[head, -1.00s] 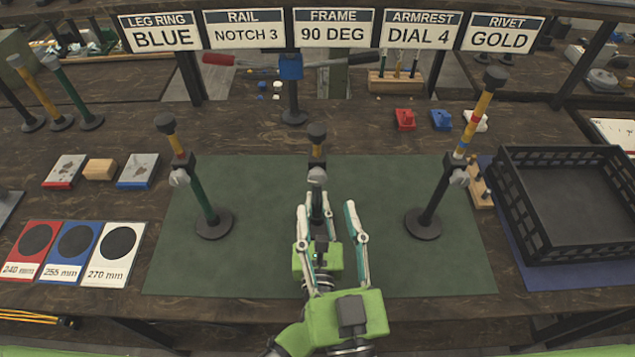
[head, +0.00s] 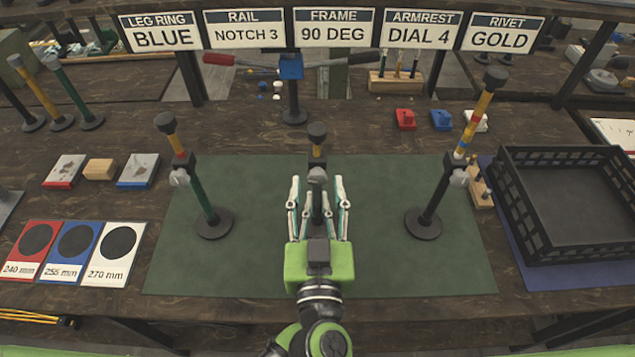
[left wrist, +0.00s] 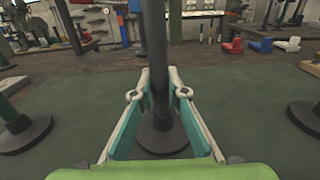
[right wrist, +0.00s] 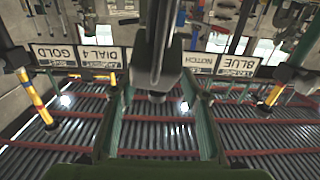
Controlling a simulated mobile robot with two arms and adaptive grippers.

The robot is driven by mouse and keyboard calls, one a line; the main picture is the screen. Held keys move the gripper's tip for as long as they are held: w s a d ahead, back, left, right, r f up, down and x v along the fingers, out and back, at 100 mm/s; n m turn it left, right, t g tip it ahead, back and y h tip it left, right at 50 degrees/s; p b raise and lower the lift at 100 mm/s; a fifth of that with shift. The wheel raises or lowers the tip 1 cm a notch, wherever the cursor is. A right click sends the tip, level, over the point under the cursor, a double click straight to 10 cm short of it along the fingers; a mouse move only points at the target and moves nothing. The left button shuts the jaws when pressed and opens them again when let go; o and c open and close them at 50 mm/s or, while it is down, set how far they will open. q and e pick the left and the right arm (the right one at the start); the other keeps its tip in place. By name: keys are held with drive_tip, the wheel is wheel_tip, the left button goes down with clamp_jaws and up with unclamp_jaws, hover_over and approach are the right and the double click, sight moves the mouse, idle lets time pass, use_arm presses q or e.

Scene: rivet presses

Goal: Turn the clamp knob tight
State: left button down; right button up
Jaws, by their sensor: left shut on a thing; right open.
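The middle post has a grey clamp knob (head: 317,174) below its dark cap and yellow upper tube (head: 318,152). My right gripper (head: 317,187) is open, its fingers on either side of the post at about knob height. In the right wrist view the clamp knob (right wrist: 154,92) lies between the spread fingers (right wrist: 157,105), with gaps visible on both sides. My left gripper (left wrist: 158,88) is shut on the dark lower post (left wrist: 153,45) above its round base (left wrist: 163,135). In the head view the left gripper is largely hidden by the right one.
Similar posts stand left (head: 205,195) and right (head: 437,195) on the green mat (head: 255,265). A black crate (head: 560,165) is at the right. Size cards (head: 75,245) lie at the left.

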drive_tip(key=shift+w, duration=0.75)
drive_tip(key=c, duration=1.1)
drive_tip(key=shift+m, duration=0.4)
drive_tip(key=m, duration=0.4)
drive_tip(key=shift+m, duration=0.3)
drive_tip(key=m, duration=0.5)
drive_tip(key=shift+m, duration=0.4)
